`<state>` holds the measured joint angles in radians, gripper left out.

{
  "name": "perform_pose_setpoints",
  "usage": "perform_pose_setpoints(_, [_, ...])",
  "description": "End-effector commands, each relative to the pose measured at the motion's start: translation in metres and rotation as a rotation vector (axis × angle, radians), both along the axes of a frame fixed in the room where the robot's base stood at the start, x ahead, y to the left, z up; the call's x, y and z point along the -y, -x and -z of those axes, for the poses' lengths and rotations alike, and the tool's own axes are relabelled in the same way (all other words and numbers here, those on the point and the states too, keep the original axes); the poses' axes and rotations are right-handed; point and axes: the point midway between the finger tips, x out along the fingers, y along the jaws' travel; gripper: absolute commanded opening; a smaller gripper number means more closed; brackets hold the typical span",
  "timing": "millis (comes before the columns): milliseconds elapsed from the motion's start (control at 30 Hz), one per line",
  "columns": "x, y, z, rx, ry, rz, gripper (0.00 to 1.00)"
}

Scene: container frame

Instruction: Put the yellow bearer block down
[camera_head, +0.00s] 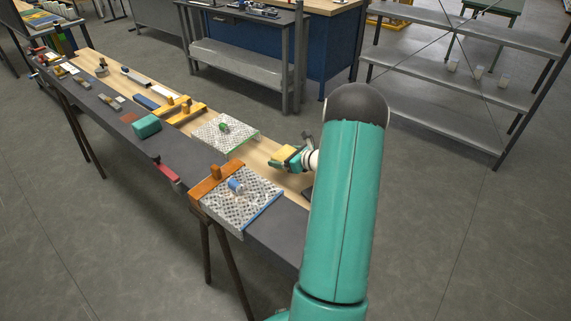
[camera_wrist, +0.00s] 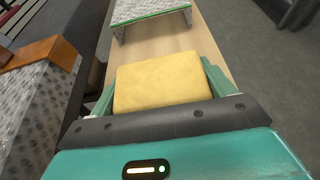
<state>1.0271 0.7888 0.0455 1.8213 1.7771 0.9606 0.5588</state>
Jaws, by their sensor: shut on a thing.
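The yellow bearer block (camera_wrist: 162,80) fills the space between my two green fingers in the wrist view. My gripper (camera_wrist: 160,88) is shut on it, one finger on each side. In the head view the yellow block (camera_head: 285,155) shows at the end of my arm, over the wooden strip of the bench. My gripper (camera_head: 290,160) is partly hidden there by its own links. I cannot tell whether the block touches the wood or hangs just above it.
Bare wood (camera_wrist: 165,48) lies beyond the block. Other yellow pieces (camera_head: 185,110) and a teal block (camera_head: 146,127) lie farther off.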

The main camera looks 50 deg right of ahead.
Motion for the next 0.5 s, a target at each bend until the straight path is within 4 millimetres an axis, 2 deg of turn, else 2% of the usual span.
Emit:
perform_pose_setpoints(133, [0.008, 0.001, 0.010, -0.001, 0.000, 0.001, 0.60])
perform_pose_setpoints(333, [0.007, 0.001, 0.038, -0.001, -0.002, 0.000, 0.60])
perform_pose_setpoints(500, [0.007, 0.001, 0.039, 0.000, 0.000, 0.000, 0.60])
